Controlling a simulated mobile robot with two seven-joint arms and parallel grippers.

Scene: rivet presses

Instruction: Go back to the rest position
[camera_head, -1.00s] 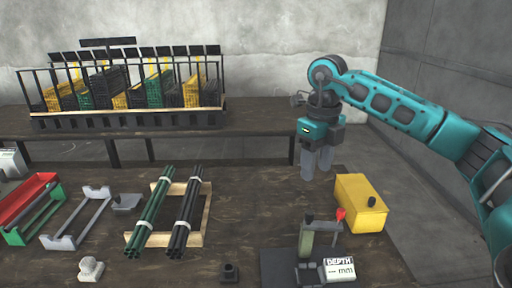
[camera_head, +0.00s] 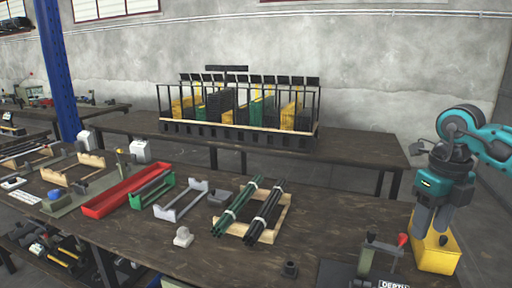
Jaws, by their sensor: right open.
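My right gripper (camera_head: 431,222) hangs at the right side of the head view, fingers pointing down, in front of a yellow box (camera_head: 441,251) on the workbench. Its fingers are apart and nothing shows between them. The teal right arm (camera_head: 487,146) comes in from the right edge. My left gripper and left arm are not in the picture.
Dark and green rods (camera_head: 262,214) lie in a wooden cradle. A press with a red knob (camera_head: 382,252) stands near the right gripper. A red tray (camera_head: 128,192) lies left. A rack of bins (camera_head: 238,108) stands on the bench behind. The bench's middle right is fairly clear.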

